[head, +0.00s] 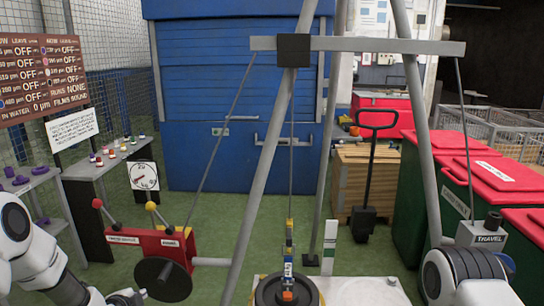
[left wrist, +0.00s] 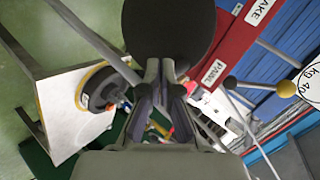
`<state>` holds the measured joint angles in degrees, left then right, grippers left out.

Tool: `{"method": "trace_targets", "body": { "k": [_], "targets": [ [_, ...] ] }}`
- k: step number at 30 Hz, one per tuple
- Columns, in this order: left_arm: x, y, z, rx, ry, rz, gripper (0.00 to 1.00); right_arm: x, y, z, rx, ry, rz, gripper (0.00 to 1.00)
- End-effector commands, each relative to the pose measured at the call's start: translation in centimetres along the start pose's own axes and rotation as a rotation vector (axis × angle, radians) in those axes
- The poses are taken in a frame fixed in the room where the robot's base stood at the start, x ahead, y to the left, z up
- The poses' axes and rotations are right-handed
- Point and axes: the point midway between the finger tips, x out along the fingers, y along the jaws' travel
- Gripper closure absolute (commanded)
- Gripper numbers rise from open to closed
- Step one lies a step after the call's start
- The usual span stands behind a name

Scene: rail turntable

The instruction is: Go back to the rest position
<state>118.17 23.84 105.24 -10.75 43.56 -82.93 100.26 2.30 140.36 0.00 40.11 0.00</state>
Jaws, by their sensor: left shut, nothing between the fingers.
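My left arm enters the head view at the lower left. My left gripper (left wrist: 160,75) is shut with nothing between its fingers in the left wrist view. Its fingertips point toward a dark round disc (left wrist: 170,30); I cannot tell the gap. The red lever stand (head: 122,240) with its dark disc (head: 161,278) is just right of that arm in the head view. Its labels, one reading PAWL, show on the red panel (left wrist: 228,52) in the wrist view. Part of my right arm shows at the lower right of the head view, but its gripper is out of view.
A grey frame with a crossbeam (head: 380,45) stands in front, a line hanging to a round dark weight (head: 268,291). A side table with coloured pieces (head: 95,168) and a dial (head: 144,176) are left. Red-lidded green bins (head: 445,190) line the right.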

Motion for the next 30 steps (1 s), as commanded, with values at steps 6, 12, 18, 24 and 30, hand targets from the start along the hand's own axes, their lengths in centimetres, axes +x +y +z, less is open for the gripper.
{"method": "trace_targets", "body": {
  "k": [6, 12, 18, 24, 30],
  "targets": [
    [-5.2, 19.8, -1.9, -0.14, -0.076, 0.397, 1.0, 0.0, 0.0, 0.0, 0.0, 0.0, 0.0, 0.6],
    [-16.9, 33.7, -1.1, -0.446, -0.351, 0.714, 1.0, 0.0, 0.0, 0.0, 0.0, 0.0, 0.0, 0.6],
    [-25.7, 36.9, 0.5, -0.961, -0.764, 0.705, 1.0, 0.0, 0.0, 0.0, 0.0, 0.0, 0.0, 0.6],
    [-25.5, 36.9, 0.5, -1.12, -0.834, 0.644, 1.0, 0.0, 0.0, 0.0, 0.0, 0.0, 0.0, 0.6],
    [-25.4, 36.8, 0.5, -1.118, -0.832, 0.644, 1.0, 0.0, 0.0, 0.0, 0.0, 0.0, 0.0, 0.6]
  ]
}}
